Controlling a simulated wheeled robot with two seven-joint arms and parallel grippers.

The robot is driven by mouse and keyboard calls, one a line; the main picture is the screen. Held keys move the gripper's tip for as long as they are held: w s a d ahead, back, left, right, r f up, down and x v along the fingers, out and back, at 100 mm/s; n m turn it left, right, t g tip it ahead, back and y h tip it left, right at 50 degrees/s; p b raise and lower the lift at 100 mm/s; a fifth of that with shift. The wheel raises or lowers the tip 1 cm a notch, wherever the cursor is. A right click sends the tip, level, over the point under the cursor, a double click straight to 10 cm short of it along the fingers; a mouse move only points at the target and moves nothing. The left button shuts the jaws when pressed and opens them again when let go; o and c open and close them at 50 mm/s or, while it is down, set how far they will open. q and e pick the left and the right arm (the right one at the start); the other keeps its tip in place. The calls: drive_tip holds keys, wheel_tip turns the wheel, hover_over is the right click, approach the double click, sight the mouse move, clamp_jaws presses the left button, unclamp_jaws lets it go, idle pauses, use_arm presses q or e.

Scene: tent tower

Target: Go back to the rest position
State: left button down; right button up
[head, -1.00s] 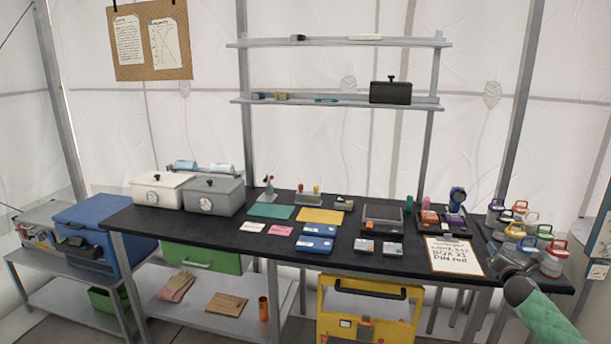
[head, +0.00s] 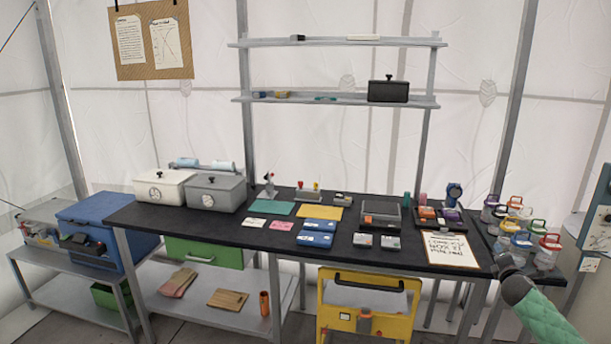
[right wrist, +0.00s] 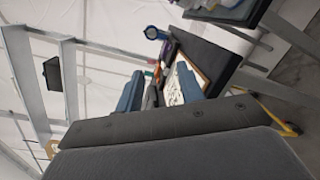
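My right arm comes in at the lower right of the head view, with a green sleeve and a dark wrist. My right gripper (head: 508,264) is beside the right end of the black table (head: 215,232), near the clipboard and the lidded jars. It is seen small and end-on there. In the right wrist view its two blue-grey fingers stand apart (right wrist: 158,92), with nothing held between them. The clipboard (head: 452,249) and the table show beyond the fingers. My left gripper is not in view.
Several jars with coloured lids (head: 521,240) stand close to my right gripper. A yellow case (head: 338,297) is under the table front. Shelves (head: 345,98) rise behind; a blue cooler (head: 95,225) stands at left.

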drive_tip(key=s+a+f+m+g+y, duration=0.1)
drive_tip(key=s+a+f+m+g, duration=0.2)
drive_tip(key=s+a+f+m, duration=0.55)
drive_tip(key=s+a+f+m+g+y, duration=0.1)
drive_tip(key=s+a+f+m+g, duration=0.2)
drive_tip(key=s+a+f, duration=0.85)
drive_tip(key=s+a+f+m+g+y, duration=0.15)
drive_tip(key=a+f+m+g, duration=0.4)
drive_tip(key=f, duration=1.05)
drive_tip(key=s+a+f+g+y, duration=0.1)
drive_tip(key=s+a+f, duration=0.5)
drive_tip(key=s, duration=0.6)
drive_tip(key=s+a+f+m+g+y, duration=0.1)
drive_tip(key=s+a+f, duration=0.6)
drive_tip(key=s, duration=0.6)
drive_tip(key=s+a+f+g+y, duration=0.1)
drive_tip(key=s+a+f, duration=0.5)
drive_tip(key=s, duration=0.6)
drive_tip(key=shift+s+a+f, duration=0.2)
drive_tip(key=shift+a+f, duration=0.05)
drive_tip(key=shift+a, duration=0.7)
